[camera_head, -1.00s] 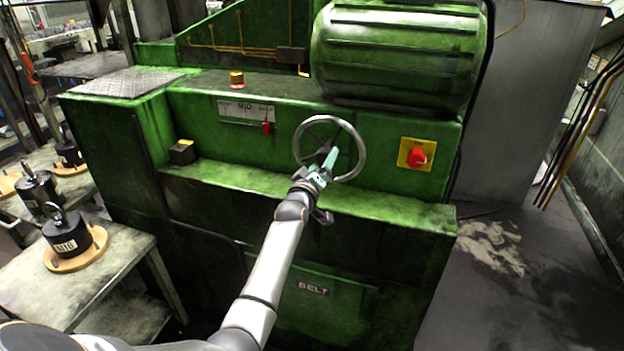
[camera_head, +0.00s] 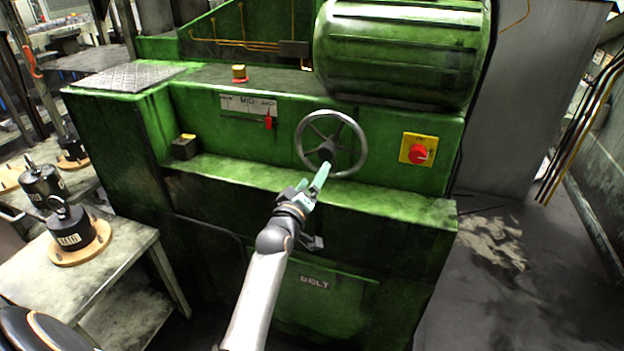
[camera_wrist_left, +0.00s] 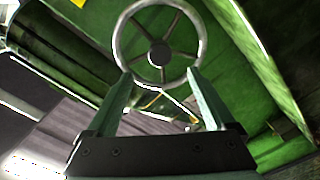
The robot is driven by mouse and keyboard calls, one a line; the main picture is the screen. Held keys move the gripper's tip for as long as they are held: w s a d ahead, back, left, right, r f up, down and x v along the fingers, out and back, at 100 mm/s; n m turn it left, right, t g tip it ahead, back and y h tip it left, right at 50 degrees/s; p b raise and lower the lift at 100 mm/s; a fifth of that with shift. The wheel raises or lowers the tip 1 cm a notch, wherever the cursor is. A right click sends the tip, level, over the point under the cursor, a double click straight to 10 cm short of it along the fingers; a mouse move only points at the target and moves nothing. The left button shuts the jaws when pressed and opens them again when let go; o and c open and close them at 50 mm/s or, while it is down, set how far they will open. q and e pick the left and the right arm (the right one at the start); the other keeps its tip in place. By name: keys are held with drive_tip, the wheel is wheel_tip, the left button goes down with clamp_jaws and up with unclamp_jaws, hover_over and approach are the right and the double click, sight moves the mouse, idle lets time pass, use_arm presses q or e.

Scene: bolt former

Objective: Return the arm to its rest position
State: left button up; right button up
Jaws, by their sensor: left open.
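My left gripper (camera_head: 318,180) is open and empty, with pale green fingers. It sits in front of and slightly below the hub of a grey handwheel (camera_head: 363,140) on the green machine. In the left wrist view the open gripper (camera_wrist_left: 160,76) points at the handwheel (camera_wrist_left: 117,47). The wheel's rim and hub show beyond the fingertips, with nothing between the fingers. The fingers look apart from the wheel. My left arm reaches up from the bottom of the head view. My right gripper is not in view.
The green machine (camera_head: 250,172) has a ledge below the wheel, a red knob on a yellow plate (camera_head: 419,150) and a small red pointer (camera_head: 268,121). A table (camera_head: 120,262) at left carries a black weight (camera_head: 72,238) on a wooden disc. Floor at right is open.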

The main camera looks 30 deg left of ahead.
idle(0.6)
use_arm(q)
drive_tip(key=s+d+f+m+g+h+p, duration=0.1)
drive_tip(key=s+d+f+m+g+h, duration=0.1)
drive_tip(key=s+d+f+m, duration=0.45)
drive_tip(key=s+d+f+m+g+h+p, duration=0.1)
drive_tip(key=s+d+f+m+g+h, duration=0.15)
drive_tip(key=s+f, duration=0.55)
drive_tip(key=s+d+f+m+g+h, duration=0.1)
drive_tip(key=s+d+f+m+g, duration=0.1)
drive_tip(key=s+d+f, duration=0.3)
drive_tip(key=s+d+f+m+g+h, duration=0.1)
drive_tip(key=s+f, duration=0.5)
drive_tip(key=s, duration=0.6)
drive_tip(key=d+m+g, duration=0.1)
drive_tip(key=d+m, duration=0.1)
drive_tip(key=d, duration=0.1)
drive_tip(key=shift+d, duration=0.4)
drive_tip(key=shift+a, duration=0.1)
